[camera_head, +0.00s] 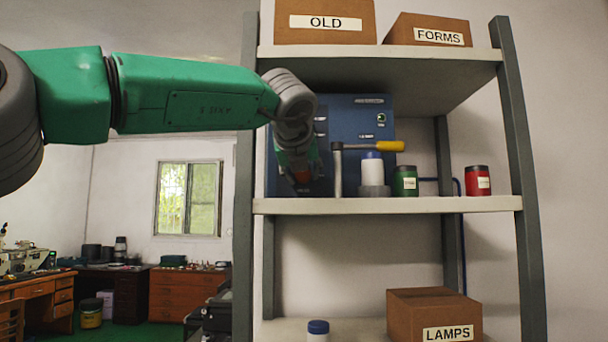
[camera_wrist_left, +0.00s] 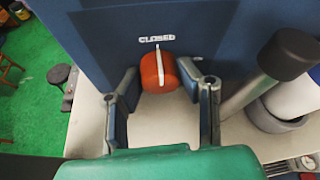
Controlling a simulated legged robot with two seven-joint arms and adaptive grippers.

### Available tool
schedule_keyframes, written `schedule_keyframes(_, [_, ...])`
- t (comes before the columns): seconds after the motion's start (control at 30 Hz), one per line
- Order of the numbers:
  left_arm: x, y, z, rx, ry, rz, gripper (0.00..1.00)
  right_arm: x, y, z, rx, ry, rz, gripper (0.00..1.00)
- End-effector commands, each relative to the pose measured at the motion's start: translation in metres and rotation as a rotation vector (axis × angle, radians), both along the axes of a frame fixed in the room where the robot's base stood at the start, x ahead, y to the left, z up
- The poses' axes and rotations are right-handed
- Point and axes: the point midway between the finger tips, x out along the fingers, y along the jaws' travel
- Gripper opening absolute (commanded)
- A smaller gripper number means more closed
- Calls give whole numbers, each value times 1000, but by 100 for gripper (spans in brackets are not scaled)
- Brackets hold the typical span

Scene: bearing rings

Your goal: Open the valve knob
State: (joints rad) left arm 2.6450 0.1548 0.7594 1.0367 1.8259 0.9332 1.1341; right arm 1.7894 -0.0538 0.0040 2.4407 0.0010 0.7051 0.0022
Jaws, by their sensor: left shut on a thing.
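The red valve knob (camera_wrist_left: 159,74) sits on the blue panel (camera_wrist_left: 100,30) under the word CLOSED. A white line on the knob points up toward that word, tilted slightly. My left gripper (camera_wrist_left: 157,80) has a finger on each side of the knob and is shut on it. My right gripper is not in view.
A shelf upright (camera_head: 245,200) is left of the gripper.

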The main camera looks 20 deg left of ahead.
Motion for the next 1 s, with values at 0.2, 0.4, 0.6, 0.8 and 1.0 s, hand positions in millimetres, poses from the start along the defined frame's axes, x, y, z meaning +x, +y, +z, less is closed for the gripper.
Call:
schedule_keyframes(0.2, [-2, -4, 2, 6, -3, -16, 2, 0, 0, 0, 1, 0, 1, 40])
schedule_keyframes(0.4, [-2, -4, 2, 66, 16, -13, 2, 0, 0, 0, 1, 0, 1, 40])
schedule_keyframes(0.6, [-2, -5, 2, 197, 54, -13, 2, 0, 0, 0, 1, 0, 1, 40])
schedule_keyframes(0.8, [-2, -6, 2, 375, 106, -13, 2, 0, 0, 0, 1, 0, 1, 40])
schedule_keyframes(1.0, [-2, -6, 2, 558, 160, -13, 2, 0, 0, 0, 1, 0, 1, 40])
